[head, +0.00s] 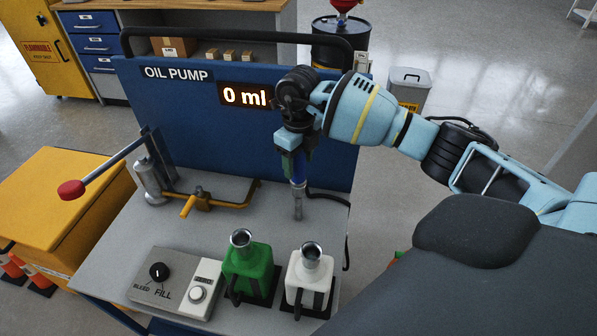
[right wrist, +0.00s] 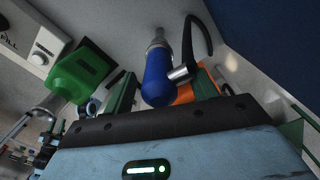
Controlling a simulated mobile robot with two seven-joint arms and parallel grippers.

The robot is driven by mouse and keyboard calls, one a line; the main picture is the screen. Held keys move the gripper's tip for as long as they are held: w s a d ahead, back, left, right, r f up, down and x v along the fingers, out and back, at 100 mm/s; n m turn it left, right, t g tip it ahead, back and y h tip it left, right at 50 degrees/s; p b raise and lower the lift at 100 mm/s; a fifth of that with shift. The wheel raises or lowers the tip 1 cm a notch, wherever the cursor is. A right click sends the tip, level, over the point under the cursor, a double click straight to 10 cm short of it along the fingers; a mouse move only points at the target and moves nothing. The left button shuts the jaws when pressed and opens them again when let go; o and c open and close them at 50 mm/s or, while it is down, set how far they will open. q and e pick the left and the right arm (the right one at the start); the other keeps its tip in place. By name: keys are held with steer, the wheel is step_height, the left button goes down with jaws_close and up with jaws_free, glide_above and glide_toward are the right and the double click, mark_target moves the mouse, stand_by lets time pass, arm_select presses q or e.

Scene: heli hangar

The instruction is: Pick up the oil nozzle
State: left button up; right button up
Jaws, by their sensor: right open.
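The oil nozzle (head: 298,188) has a blue body and a grey metal tip pointing down, near the right rear of the pump cart's top. A black hose runs from beside it toward the cart's right edge. My right gripper (head: 296,162) is above it, pointing down, and partly hides its upper part. In the right wrist view the blue nozzle (right wrist: 157,82) lies between the two open fingers of my right gripper (right wrist: 161,78). It looks apart from the left finger; contact at the right finger is unclear.
The cart (head: 205,232) carries a yellow-handled valve (head: 205,203), a red-knobbed lever (head: 72,189), a control box (head: 160,280), a green bottle (head: 249,262) and a white bottle (head: 309,272). The blue panel (head: 200,115) behind reads 0 ml.

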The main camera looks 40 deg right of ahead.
steer(key=shift+f, duration=0.6)
steer(key=shift+c, duration=0.4)
jaws_close()
steer(key=shift+r, duration=0.1)
